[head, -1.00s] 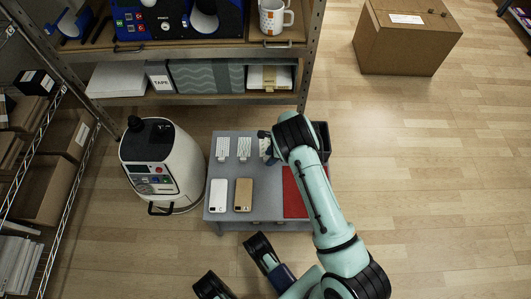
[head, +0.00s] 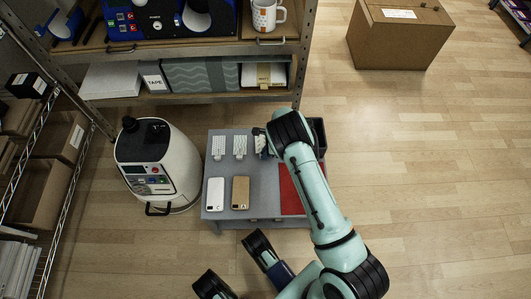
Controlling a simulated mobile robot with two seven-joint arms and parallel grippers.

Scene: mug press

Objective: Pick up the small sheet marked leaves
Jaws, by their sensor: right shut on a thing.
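A row of small white patterned sheets lies along the back of the grey table (head: 223,179). The left sheet (head: 219,146) and the middle sheet (head: 240,146) lie clear, each with a small tab at its front. My right gripper (head: 262,144) is at the right end of the row, shut on a third small sheet (head: 260,143), which it partly covers. The prints are too small to tell which shows leaves. Whether the held sheet is off the table cannot be told. My left gripper is not clearly in view.
A white phone case (head: 215,193) and a tan one (head: 240,192) lie at the table's front left. A red mat (head: 290,190) and a dark bin (head: 319,138) are at its right. A white machine (head: 157,165) stands left; a shelf (head: 190,98) stands behind.

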